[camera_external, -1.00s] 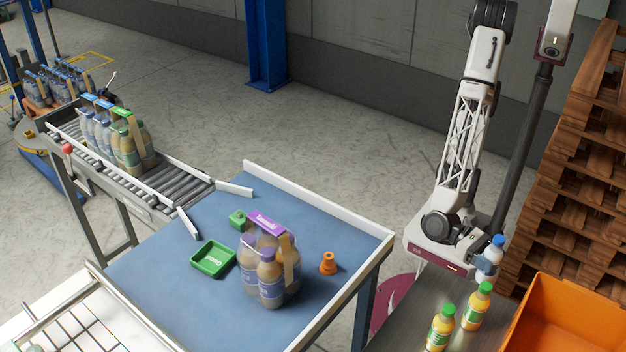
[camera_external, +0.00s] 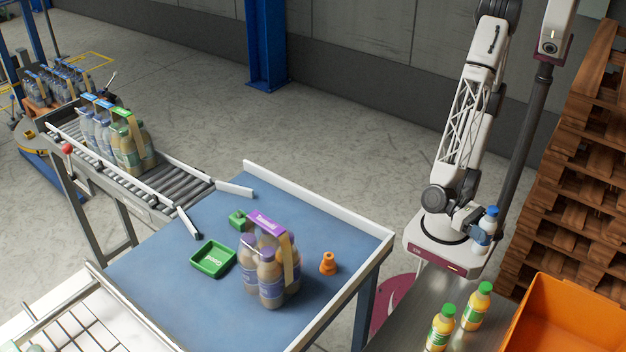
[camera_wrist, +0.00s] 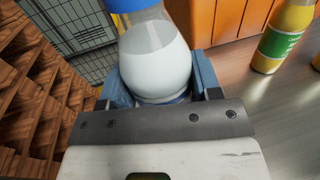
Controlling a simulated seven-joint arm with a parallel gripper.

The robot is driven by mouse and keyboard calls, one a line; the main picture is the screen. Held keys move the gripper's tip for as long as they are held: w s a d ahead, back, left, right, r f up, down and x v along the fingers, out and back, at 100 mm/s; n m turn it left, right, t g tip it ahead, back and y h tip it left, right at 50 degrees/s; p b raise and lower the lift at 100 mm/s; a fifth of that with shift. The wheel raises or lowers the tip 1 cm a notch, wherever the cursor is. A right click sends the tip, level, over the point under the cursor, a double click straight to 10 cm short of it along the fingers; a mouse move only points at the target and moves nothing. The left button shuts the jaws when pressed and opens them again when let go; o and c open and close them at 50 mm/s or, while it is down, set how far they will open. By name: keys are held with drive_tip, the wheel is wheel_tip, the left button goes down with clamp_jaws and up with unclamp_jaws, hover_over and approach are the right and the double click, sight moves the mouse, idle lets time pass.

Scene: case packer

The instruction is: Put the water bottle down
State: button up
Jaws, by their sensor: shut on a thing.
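The water bottle (camera_external: 487,226) is clear with a blue cap, and my gripper (camera_external: 481,238) is shut on it at the right of the external view. The bottle is close to upright there, in front of my arm's base. In the wrist view the bottle (camera_wrist: 156,62) sits between the two blue-grey fingers of my gripper (camera_wrist: 160,92), its cap towards the top edge. Its lower part is hidden behind the gripper body. I cannot tell from these views whether its bottom touches a surface.
Two juice bottles with green caps (camera_external: 441,328) (camera_external: 476,306) stand on the grey metal surface (camera_external: 408,318). An orange crate (camera_external: 560,318) is to their right, and wooden pallets (camera_external: 580,150) are stacked behind. A blue table (camera_external: 170,290) with a bottle pack (camera_external: 268,282) is at left.

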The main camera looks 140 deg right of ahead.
drive_tip(key=shift+r, duration=0.15)
idle(0.5)
wheel_tip(320, 180, up, 28)
drive_tip(key=w+d+r+m+t+h, duration=0.1)
drive_tip(key=w+d+m+t+h, duration=0.2)
drive_tip(key=w+d, duration=0.8)
drive_tip(key=w+d+r+m+t+h, duration=0.15)
drive_tip(key=w+d+t, duration=0.25)
drive_tip(key=w+d, duration=0.75)
drive_tip(key=w+d+f+m+t+h, duration=0.1)
drive_tip(key=w+d+m+t+h, duration=0.1)
drive_tip(key=w+d, duration=0.7)
drive_tip(key=w+d+f+m+t+h, duration=0.1)
drive_tip(key=w+d+f+m+t, duration=0.1)
drive_tip(key=w+d, duration=0.65)
drive_tip(key=s+d+f, duration=0.2)
drive_tip(key=d+f, duration=0.1)
drive_tip(key=f, duration=0.1)
drive_tip(key=shift+s+f, duration=0.2)
drive_tip(key=shift+f, duration=0.2)
drive_tip(key=shift+m+h, duration=0.25)
drive_tip(key=shift+f, duration=2.5)
